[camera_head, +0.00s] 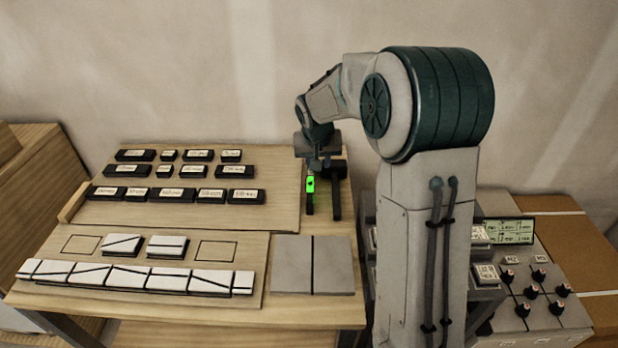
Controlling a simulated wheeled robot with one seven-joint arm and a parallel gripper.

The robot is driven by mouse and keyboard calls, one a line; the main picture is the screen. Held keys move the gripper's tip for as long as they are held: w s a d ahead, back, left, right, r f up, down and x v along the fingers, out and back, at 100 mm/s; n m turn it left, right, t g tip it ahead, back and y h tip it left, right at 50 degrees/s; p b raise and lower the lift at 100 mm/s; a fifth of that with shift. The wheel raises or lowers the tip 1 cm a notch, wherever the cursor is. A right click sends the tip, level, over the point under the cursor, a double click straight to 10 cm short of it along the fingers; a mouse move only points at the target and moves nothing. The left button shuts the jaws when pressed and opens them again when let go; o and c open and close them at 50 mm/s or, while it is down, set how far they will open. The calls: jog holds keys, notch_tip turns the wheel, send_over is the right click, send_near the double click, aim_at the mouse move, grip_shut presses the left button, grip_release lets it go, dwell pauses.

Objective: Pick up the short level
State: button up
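A short dark bar with a bright green patch (310,184), apparently the short level, shows just below my gripper at the back right of the wooden table. A longer dark bar (336,203) lies close to its right. My gripper (318,164) is above these bars, pointing down. Its fingertips are small and merge with the dark shapes there. I cannot tell whether the fingers are open or shut, or whether they touch the green-marked bar.
Several black labelled blocks (176,195) stand in rows on a raised board at left. White tiles with dark lines (168,278) lie at front left. A grey split plate (313,265) lies in front of the bars. A control panel with knobs (533,290) stands at right.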

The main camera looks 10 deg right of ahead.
send_near(310, 177)
jog(key=shift+m, duration=0.3)
jog(key=x, duration=0.2)
jog(key=p+x, duration=0.1)
jog(key=x, duration=0.3)
jog(key=shift+s+d+p, duration=0.2)
jog(key=shift+s+p, duration=0.1)
jog(key=shift+t, duration=0.3)
jog(key=shift+a+p+x, duration=0.15)
jog(key=shift+p+x, duration=0.3)
jog(key=shift+x, duration=0.9)
jog(key=shift+a+p+x, duration=0.15)
jog(key=shift+p+x, duration=0.25)
jog(key=shift+x, duration=1)
jog(key=shift+d, duration=0.1)
grip_shut()
